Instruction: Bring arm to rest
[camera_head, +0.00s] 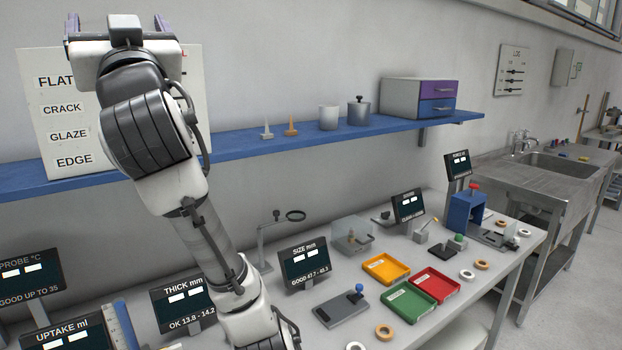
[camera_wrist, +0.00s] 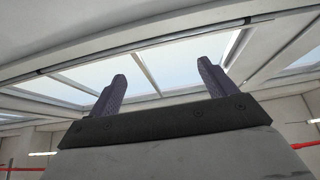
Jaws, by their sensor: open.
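My gripper (camera_head: 117,22) is raised at the upper left of the head view, above the blue shelf and in front of a white sign. Its two purple fingers point upward and stand wide apart. In the wrist view my gripper (camera_wrist: 162,85) is open and empty, with only the ceiling and skylight windows beyond it. My arm rises from the bottom centre of the head view, over the workbench, up to the gripper. It hides part of the sign and of the shelf.
The blue shelf (camera_head: 235,148) runs along the wall with small cones, pots and a drawer box (camera_head: 418,98). The workbench (camera_head: 400,333) below holds displays, yellow, red and green trays (camera_head: 407,302), and several rings. A sink (camera_head: 560,165) stands at the right.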

